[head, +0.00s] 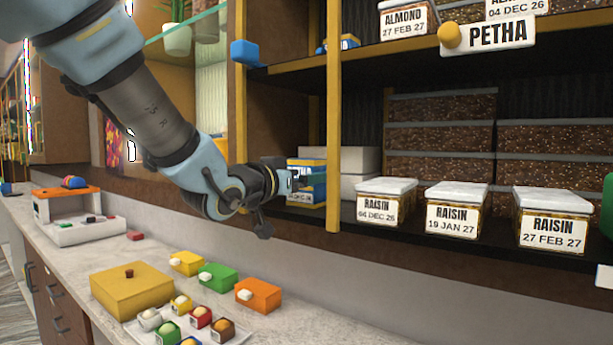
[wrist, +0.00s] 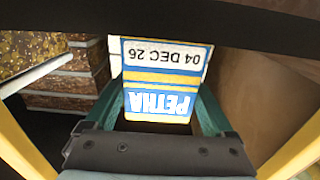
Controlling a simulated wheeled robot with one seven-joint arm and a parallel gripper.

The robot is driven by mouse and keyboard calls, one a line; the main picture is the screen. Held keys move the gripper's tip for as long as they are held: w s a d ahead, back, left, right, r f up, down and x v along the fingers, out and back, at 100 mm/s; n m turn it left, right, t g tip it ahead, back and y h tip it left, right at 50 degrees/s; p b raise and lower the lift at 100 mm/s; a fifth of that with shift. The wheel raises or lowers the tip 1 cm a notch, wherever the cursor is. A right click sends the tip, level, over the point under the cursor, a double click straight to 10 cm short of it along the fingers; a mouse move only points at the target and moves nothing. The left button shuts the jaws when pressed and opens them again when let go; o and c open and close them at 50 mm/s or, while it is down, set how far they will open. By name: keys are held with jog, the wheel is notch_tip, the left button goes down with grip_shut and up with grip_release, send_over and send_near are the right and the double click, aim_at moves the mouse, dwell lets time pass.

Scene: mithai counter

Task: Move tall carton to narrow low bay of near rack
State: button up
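The tall carton (head: 307,183) is blue and yellow and stands in the narrow low bay at the left of the near rack, behind the gold post. Its lower edge seems to be at shelf level, though I cannot tell if it bears on the shelf. My gripper (head: 290,180) reaches into this bay from the left, at the carton. In the wrist view the carton (wrist: 163,80) shows upside down, labelled PETHA, 04 DEC 26, between my two teal fingers. The fingers lie close to both its sides; I cannot tell whether they press on it.
A gold post (head: 334,130) divides the narrow bay from the wide one. The wide bay has several raisin boxes (head: 457,208) in front and stacked dark boxes (head: 440,107) behind. A blue block (head: 244,52) sits at the rack's left edge. The counter below holds coloured boxes (head: 131,289).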

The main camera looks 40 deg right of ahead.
jog(key=shift+o, duration=0.9)
jog(key=shift+r, duration=0.15)
jog(key=shift+a, duration=0.35)
jog(key=b+v, duration=0.3)
jog(key=v, duration=0.8)
jog(key=w+a+f+n+t+y, duration=0.5)
jog(key=w+a+f+n+y, duration=0.45)
jog(key=w+a+f, duration=0.75)
jog(key=s+a+f+n+g+y, duration=0.2)
jog(key=s+a+f+g+y, duration=0.2)
jog(key=a+f, duration=0.3)
jog(key=s+a+f+n+g+y, duration=0.2)
jog(key=s+a+f, duration=0.4)
jog(key=a, duration=0.7)
jog(key=shift+a+f+g+y, duration=0.4)
jog(key=shift+f+g+y, duration=0.4)
jog(key=shift+g, duration=0.2)
